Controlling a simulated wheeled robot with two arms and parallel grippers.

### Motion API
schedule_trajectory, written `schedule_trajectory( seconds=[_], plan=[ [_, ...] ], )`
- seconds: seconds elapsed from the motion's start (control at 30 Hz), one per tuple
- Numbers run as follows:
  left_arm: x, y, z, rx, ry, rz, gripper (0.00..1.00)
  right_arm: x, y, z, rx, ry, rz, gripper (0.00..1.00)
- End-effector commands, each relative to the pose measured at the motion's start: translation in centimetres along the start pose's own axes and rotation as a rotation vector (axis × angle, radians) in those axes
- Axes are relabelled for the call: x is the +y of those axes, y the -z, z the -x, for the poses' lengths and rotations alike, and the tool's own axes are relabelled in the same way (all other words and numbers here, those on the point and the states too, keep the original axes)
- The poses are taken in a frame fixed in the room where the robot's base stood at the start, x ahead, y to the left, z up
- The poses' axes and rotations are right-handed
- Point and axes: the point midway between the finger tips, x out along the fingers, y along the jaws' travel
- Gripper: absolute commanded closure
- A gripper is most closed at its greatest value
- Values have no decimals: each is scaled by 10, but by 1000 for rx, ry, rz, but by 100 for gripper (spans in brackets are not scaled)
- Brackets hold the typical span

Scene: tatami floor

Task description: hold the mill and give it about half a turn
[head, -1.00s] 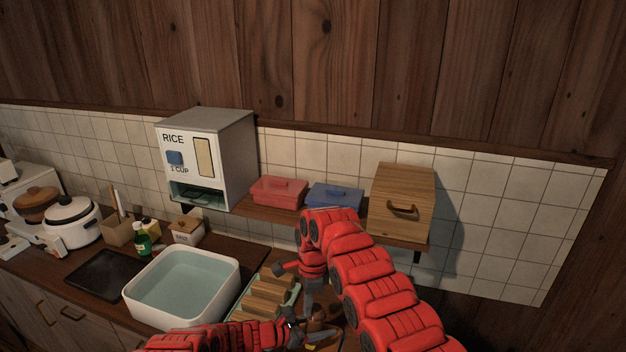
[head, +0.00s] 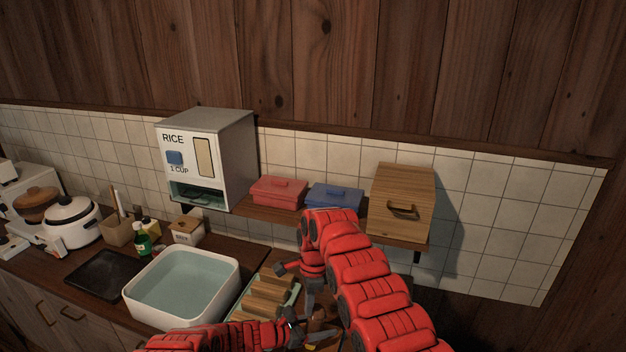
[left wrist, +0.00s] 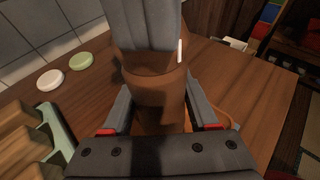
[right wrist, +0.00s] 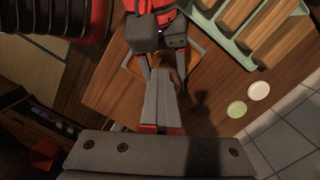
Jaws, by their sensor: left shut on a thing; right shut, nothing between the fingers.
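The mill is a brown, round wooden body (left wrist: 158,88) standing upright between the fingers of my left gripper (left wrist: 160,116) in the left wrist view. My left gripper is shut on it. My right gripper (right wrist: 162,98) is shut and empty; its grey fingers hang right above the mill and hide its top. I cannot tell whether they touch it. In the right wrist view the mill (right wrist: 176,64) shows only in part, behind the right fingers. In the head view my arms mostly cover it.
A pale green tray (left wrist: 60,135) with several wooden blocks stands close beside the mill. A white disc (left wrist: 50,80) and a green disc (left wrist: 80,61) lie near the tiled wall. A white water basin (head: 231,285) is further left. A shelf (head: 268,213) with boxes hangs behind my right arm.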

Motion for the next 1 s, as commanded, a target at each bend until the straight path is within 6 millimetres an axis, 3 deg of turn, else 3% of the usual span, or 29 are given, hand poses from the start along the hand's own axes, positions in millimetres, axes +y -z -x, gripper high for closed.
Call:
schedule_trajectory(
  seconds=[0.13,0.5,1.0],
  plan=[
    [0,4,2,4,-2,3,100,-1,6,-1,7,1,-7,100],
    [1,4,2,5,-3,4,100,2,-2,3,6,1,-7,100],
    [0,4,1,6,-2,4,100,2,-5,58,4,2,-4,100]
  ],
)
